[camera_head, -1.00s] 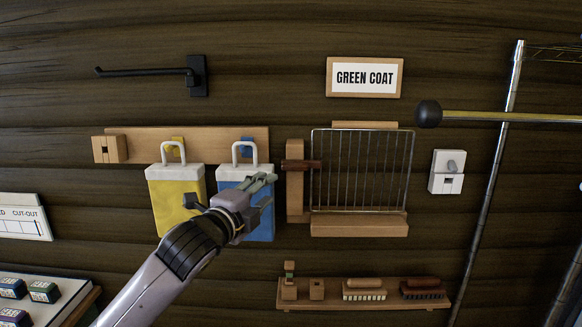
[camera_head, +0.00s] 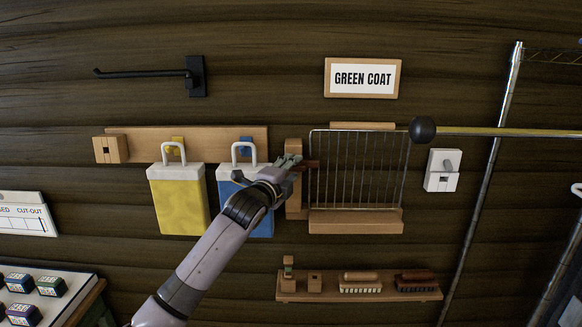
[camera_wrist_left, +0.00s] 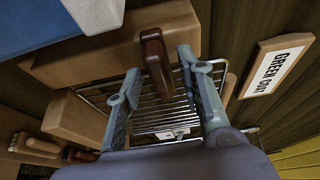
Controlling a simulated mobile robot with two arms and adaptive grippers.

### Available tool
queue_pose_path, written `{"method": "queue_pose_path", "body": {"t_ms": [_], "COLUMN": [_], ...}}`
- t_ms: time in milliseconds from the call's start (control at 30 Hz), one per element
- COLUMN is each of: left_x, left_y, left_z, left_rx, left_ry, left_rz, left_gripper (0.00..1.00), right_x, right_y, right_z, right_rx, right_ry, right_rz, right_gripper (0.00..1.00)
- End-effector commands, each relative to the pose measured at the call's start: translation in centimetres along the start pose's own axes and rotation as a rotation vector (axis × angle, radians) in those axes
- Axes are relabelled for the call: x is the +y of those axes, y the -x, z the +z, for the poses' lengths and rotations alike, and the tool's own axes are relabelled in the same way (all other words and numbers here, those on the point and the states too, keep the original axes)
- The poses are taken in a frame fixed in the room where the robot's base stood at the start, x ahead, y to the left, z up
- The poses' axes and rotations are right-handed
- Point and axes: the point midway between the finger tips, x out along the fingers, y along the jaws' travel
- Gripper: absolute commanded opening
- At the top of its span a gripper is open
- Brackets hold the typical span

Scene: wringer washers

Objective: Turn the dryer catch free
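The dryer catch is a dark brown wooden bar (camera_head: 312,164) on the wooden post (camera_head: 295,205) at the left side of the wire drying rack (camera_head: 357,180). In the left wrist view the catch (camera_wrist_left: 154,58) lies between the fingertips, with the rack's wires behind it. My left gripper (camera_head: 290,162) is at the post, over the catch's left part, which it hides in the head view. Its two fingers are apart, one on each side of the catch; a gap shows beside the catch, and contact is unclear. My right gripper is not in view.
Yellow (camera_head: 178,200) and blue (camera_head: 230,200) bags hang left of the rack, the blue one partly behind my left arm. A low shelf (camera_head: 330,296) with brushes is below. A white switch box (camera_head: 441,172) and a black-knobbed rod (camera_head: 423,130) are at the right.

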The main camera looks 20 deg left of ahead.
Motion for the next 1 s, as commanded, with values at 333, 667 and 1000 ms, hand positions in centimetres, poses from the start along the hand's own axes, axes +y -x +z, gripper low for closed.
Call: {"method": "queue_pose_path", "body": {"t_ms": [333, 667, 1000], "left_x": [0.02, 0.04, 0.17], "left_y": [-0.18, -0.16, -0.16], "left_z": [-0.04, -0.02, -0.02], "left_rx": [0.001, 0.000, 0.000], "left_ry": [0.000, 0.000, 0.000], "left_rz": [-0.001, 0.000, 0.003], "left_gripper": [0.33, 0.11, 0.00], "right_x": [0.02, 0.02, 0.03], "right_y": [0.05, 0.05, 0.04], "right_z": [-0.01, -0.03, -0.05], "right_rx": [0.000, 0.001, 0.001], "right_ry": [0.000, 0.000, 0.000], "right_rz": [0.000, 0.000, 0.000], "right_gripper": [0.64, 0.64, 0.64]}}
